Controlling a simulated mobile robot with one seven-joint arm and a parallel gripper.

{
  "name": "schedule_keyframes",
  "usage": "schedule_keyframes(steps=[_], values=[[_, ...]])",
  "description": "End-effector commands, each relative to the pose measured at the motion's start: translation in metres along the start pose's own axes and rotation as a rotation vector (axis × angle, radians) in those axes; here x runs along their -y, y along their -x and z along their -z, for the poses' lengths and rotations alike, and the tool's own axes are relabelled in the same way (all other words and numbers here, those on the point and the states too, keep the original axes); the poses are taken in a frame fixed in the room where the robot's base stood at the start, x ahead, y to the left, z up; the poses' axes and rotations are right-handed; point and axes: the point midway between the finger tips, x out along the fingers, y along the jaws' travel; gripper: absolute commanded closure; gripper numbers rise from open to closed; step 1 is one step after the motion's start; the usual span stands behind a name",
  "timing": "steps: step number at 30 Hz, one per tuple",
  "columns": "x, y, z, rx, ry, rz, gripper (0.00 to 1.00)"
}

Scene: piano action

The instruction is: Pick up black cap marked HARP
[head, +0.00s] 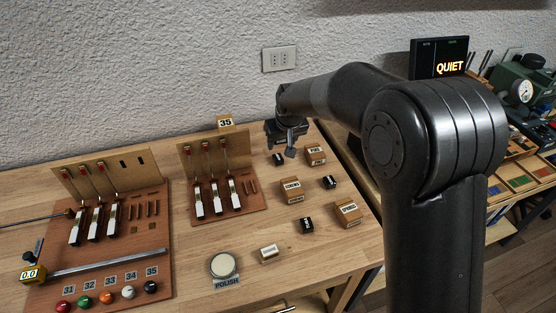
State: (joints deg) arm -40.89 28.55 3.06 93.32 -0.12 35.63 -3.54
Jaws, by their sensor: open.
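Three small black caps lie on the wooden bench in the head view: one (278,159) close below my gripper, one (329,182) to the right, and one (307,225) nearer the front. Each seems to bear pale lettering, too small to read, so I cannot tell which is marked HARP. My gripper (289,151) hangs open and empty above the back of the bench. It is just up and right of the nearest cap in the picture and appears apart from it.
Labelled wooden blocks (315,153), (292,190) and (347,213) stand among the caps. A piano-action board (255,205) is to the left, with a 35 tag (226,122) behind. A polish tin (223,265) and a pale block (268,253) sit in front. The bench's right edge is close.

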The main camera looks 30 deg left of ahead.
Motion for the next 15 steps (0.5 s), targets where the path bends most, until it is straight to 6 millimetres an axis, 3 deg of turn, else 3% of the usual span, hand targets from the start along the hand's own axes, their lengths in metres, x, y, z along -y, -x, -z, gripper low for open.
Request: schedule_keyframes(steps=[6, 15], values=[[-0.001, -0.034, -0.001, 0.003, -0.001, 0.0, 0.47], [0.001, -0.056, -0.003, 0.003, 0.0, 0.0, 0.47]])
